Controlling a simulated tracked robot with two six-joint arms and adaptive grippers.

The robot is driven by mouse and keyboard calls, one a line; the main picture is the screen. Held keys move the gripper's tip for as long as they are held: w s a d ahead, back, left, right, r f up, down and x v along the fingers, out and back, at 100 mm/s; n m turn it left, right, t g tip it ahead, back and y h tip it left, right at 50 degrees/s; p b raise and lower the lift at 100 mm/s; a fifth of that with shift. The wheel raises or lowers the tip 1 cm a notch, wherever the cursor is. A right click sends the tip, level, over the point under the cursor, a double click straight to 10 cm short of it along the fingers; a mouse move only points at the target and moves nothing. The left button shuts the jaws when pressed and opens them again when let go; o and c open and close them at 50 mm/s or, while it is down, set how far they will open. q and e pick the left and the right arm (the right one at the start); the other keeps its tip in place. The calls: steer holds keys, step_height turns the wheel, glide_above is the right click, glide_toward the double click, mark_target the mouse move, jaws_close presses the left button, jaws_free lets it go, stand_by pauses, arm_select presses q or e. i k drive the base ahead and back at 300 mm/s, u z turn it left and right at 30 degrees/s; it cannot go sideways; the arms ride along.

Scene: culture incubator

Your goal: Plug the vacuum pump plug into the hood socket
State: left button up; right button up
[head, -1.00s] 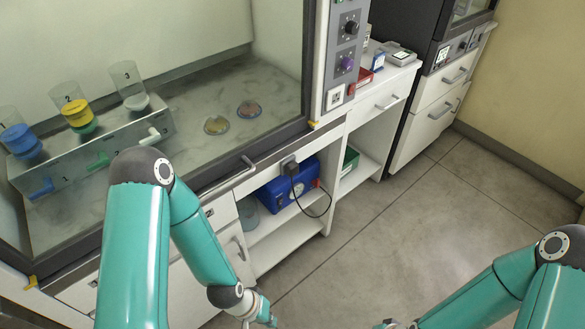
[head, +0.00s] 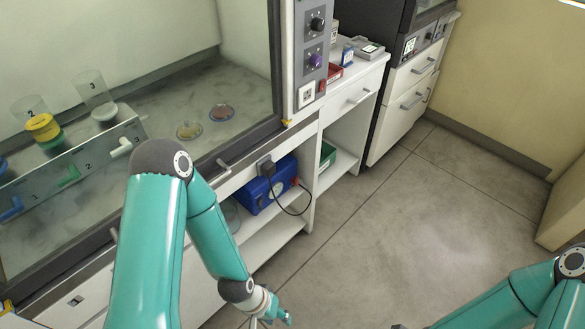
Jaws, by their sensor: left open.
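The blue vacuum pump (head: 259,193) sits on the open shelf below the hood, with a round gauge on its front. My left gripper (head: 272,318) is at the bottom edge, open, partly cut off, below and apart from the pump and cable. My right gripper is almost wholly cut off at the bottom edge, with only a dark sliver showing.
A control panel (head: 312,50) is on the hood's right post. White drawers stand beyond, beside a dark incubator cabinet. The floor (head: 400,235) at the right is clear.

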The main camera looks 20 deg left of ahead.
mark_target(269, 168)
steer(key=z, duration=0.95)
steer(key=i, duration=1.45)
steer(key=u, duration=4.5)
steer(key=k, duration=0.15)
steer(key=z, duration=2.75)
steer(key=i, duration=0.25)
steer(key=u, duration=2.1)
